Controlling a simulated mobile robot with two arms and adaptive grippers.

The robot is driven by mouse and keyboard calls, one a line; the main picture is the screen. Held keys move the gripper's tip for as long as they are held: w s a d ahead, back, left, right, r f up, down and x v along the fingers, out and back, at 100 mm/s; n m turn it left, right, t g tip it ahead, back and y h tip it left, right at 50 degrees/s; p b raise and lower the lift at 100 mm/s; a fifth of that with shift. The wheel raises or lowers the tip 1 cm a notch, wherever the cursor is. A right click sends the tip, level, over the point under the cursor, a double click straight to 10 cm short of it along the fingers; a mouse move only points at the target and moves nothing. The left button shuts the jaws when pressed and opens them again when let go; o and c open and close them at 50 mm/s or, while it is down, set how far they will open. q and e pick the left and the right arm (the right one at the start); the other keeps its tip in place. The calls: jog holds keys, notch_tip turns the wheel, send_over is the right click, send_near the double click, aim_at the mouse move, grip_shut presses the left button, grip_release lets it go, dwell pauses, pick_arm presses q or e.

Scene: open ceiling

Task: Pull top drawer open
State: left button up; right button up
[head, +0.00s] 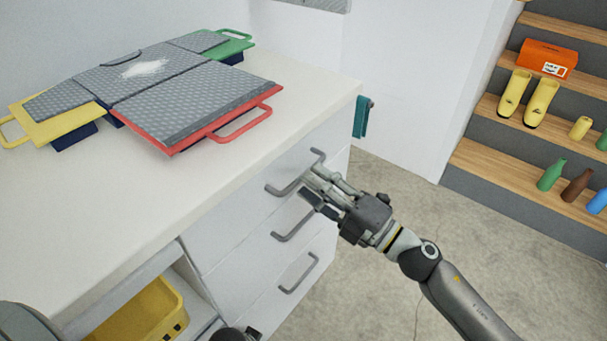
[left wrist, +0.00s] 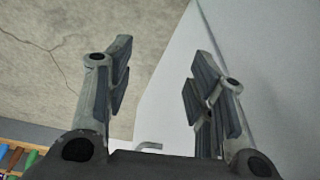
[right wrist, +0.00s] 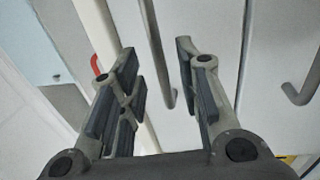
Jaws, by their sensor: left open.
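The white top drawer (head: 232,220) sits under the countertop and looks closed. Its grey bar handle (head: 284,190) is partly hidden behind my right gripper (head: 314,188). In the right wrist view, the top handle (right wrist: 161,62) shows in the gap between the fingers of my right gripper (right wrist: 157,50). The fingers are apart, and I cannot tell whether the handle is within their reach. My left gripper (left wrist: 163,62) is open and empty in the left wrist view, beside the white cabinet side.
Below are the middle handle (head: 293,227) and bottom handle (head: 300,275). A yellow bin (head: 150,312) sits in the lower compartment. Shelves (head: 480,160) with shoes and bottles stand right; the floor between is clear.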

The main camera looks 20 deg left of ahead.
aim_at(303, 173)
jog(key=shift+x, duration=1.8)
grip_shut()
